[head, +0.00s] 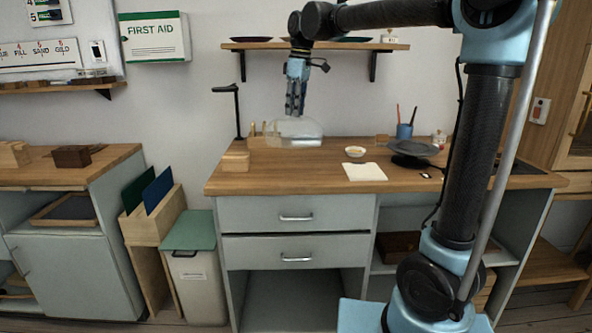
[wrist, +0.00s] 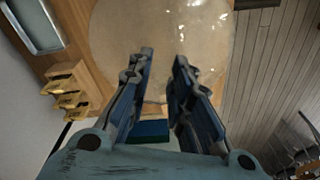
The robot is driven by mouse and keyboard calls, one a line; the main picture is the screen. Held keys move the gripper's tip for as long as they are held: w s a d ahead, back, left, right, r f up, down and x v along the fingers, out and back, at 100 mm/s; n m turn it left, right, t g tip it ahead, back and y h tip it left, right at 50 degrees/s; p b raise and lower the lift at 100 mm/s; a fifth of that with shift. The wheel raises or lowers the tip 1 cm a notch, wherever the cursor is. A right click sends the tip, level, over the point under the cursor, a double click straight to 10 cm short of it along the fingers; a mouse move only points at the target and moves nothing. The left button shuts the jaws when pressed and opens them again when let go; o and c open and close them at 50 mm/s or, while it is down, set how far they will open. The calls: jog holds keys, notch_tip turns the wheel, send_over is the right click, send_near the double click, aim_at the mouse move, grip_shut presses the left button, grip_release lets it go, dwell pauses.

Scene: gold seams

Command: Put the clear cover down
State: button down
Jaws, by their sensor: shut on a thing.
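The clear cover (head: 296,128) is a see-through dome, seen at the back left of the workbench (head: 310,178) in the head view. My gripper (head: 295,112) points down from above and is shut on the top of the cover. In the wrist view the cover (wrist: 150,35) fills the upper middle, beyond the fingers (wrist: 162,70). The part between the fingertips is hard to make out. I cannot tell whether the cover's rim touches the bench or hangs above it.
A white sheet (head: 365,172), a small bowl (head: 355,152), a dark round stand (head: 413,148) and a blue cup (head: 404,131) are on the bench's right half. A wooden block (head: 235,162) and a black upright stand (head: 238,112) are at left. The front middle is clear.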

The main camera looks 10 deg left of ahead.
jog(key=shift+f, duration=0.1)
notch_tip(320, 180, down, 10)
dwell(0.8)
jog(key=shift+s, duration=0.1)
jog(key=c, duration=1.5)
grip_release()
jog(key=shift+f, duration=0.1)
jog(key=shift+o, duration=0.2)
